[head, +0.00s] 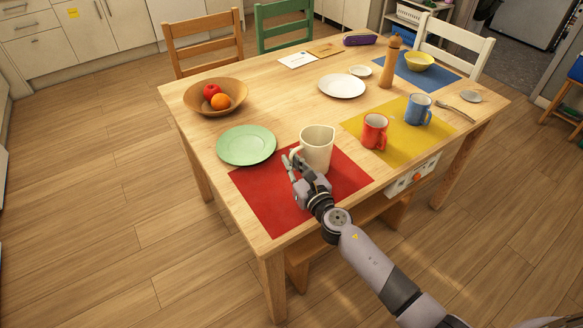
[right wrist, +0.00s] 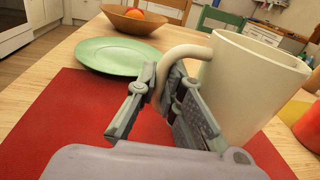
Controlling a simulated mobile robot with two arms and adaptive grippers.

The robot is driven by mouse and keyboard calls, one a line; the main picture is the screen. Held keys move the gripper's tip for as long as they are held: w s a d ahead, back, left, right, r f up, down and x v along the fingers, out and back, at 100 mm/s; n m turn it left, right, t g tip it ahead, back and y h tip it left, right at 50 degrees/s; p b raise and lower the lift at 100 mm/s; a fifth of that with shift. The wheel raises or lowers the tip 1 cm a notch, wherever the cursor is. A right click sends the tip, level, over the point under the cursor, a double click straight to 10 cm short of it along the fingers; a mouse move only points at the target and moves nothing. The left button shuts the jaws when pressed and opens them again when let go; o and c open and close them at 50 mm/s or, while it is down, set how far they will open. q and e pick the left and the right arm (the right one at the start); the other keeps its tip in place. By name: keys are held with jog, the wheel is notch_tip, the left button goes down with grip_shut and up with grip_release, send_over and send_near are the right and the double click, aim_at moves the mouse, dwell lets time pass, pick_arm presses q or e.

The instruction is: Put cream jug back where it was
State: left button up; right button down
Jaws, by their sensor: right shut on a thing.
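The cream jug (head: 317,147) stands upright at the back edge of the red placemat (head: 262,205), near the front of the table. My right gripper (head: 292,160) is at the jug's left side, shut on its handle. In the right wrist view the jug (right wrist: 255,80) fills the right side, and its curved handle (right wrist: 178,55) passes between the fingers of my right gripper (right wrist: 160,95). The jug's base is partly hidden by the gripper, so I cannot tell whether it touches the mat. My left gripper is not in view.
A green plate (head: 246,145) lies left of the jug, and a wooden fruit bowl (head: 233,104) is behind it. A red mug (head: 374,131) and a blue mug (head: 418,109) stand on the yellow placemat (head: 398,150) to the right. The red mat's left part is clear.

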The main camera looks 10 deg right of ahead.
jog(key=shift+r, duration=0.2)
jog(key=shift+f, duration=0.2)
jog(key=c, duration=1.7)
grip_release()
